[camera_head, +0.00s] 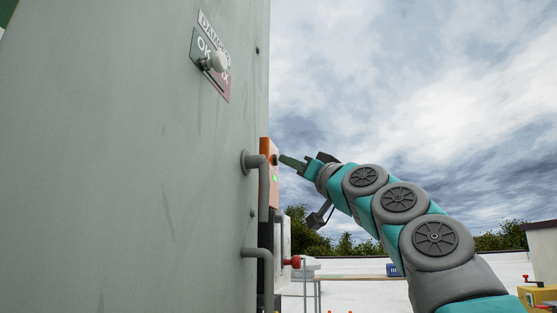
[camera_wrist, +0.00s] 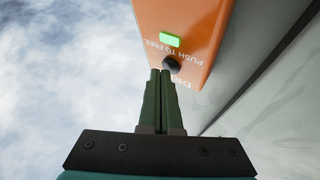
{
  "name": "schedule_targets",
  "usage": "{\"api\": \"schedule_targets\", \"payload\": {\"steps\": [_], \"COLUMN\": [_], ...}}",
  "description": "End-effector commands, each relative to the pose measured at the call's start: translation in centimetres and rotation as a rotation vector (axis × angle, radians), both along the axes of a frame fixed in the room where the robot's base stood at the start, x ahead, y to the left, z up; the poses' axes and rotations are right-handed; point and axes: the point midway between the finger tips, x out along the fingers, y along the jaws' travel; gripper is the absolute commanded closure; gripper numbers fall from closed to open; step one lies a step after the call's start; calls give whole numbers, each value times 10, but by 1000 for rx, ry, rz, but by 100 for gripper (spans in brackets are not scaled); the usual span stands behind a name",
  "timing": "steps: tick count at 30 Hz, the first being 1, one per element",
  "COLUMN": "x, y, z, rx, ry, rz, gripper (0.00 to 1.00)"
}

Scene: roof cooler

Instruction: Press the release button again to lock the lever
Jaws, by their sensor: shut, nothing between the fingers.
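The release button is a dark round knob (camera_wrist: 171,65) on an orange panel (camera_wrist: 190,22) marked "PUSH TO FREE" in the wrist view. A green light (camera_wrist: 170,40) glows on the panel beside it. The orange panel also shows edge-on in the head view (camera_head: 265,147), on the side of the grey cabinet. My gripper (camera_wrist: 160,72) is shut and empty, its green fingertips at the button; I cannot tell whether they touch it.
The grey cabinet wall (camera_head: 130,180) fills the left side. A grey pipe handle (camera_head: 262,195) stands out near the orange panel. A red knob (camera_head: 294,262) lies lower down. A table (camera_head: 350,277) stands further back on the pale roof. Open air lies to the right.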

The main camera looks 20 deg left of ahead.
Motion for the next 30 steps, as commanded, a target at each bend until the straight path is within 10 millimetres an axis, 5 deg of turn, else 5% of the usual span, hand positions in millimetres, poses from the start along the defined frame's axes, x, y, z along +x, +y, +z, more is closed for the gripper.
{"api": "schedule_targets", "payload": {"steps": [30], "x": [1], "y": [-9], "z": [-1], "rx": [-1], "ry": [0], "rz": [0], "gripper": [100]}}
